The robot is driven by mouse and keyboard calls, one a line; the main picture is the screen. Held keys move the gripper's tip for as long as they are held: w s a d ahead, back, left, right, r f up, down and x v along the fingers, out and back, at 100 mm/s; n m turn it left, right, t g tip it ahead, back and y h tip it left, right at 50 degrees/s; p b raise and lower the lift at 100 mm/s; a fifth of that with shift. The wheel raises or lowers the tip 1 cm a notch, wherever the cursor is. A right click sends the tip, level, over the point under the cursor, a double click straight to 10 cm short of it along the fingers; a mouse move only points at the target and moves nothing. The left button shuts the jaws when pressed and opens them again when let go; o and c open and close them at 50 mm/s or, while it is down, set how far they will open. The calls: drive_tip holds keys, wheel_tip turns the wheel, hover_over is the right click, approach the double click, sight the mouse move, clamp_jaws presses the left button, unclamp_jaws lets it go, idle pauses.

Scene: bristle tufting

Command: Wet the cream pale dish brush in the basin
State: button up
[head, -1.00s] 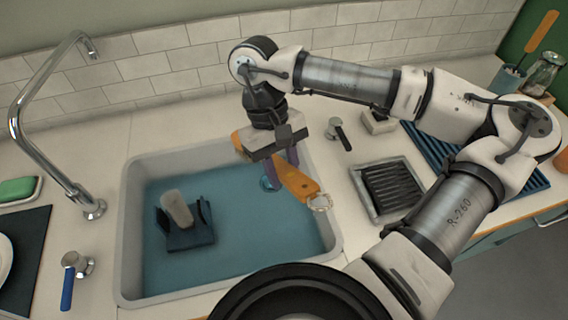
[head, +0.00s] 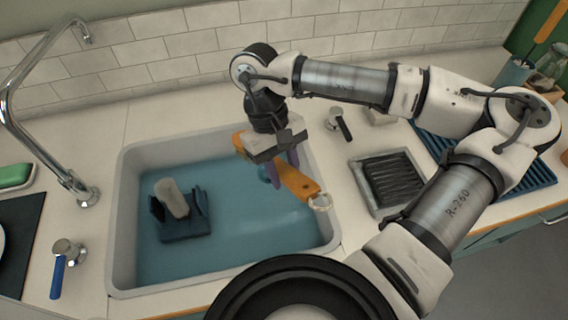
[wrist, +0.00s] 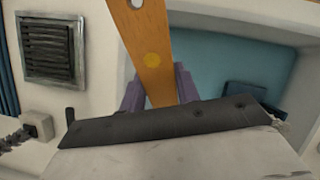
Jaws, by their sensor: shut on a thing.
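My gripper (head: 278,172) is shut on the flat orange handle of the dish brush (head: 295,181), above the right part of the basin (head: 113,235). Whether that end touches the wall or the water cannot be told. Blue water (head: 240,240) covers the basin floor.
A dark blue holder (head: 186,229) with a pale grey upright piece (head: 171,198) stands in the basin's left half. A tap (head: 50,150) rises at left. A dark ribbed tray (head: 390,182) lies right of the basin. The basin's middle is free.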

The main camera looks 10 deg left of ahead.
wheel_tip(320, 180, down, 13)
drive_tip(key=b, duration=1.3)
drive_tip(key=shift+r, duration=0.1)
drive_tip(key=shift+r+p, duration=4.35)
drive_tip(key=shift+r, duration=3.55)
drive_tip(key=shift+r+p, duration=1.5)
drive_tip(key=shift+r, duration=0.55)
drive_tip(key=shift+s+f, duration=0.1)
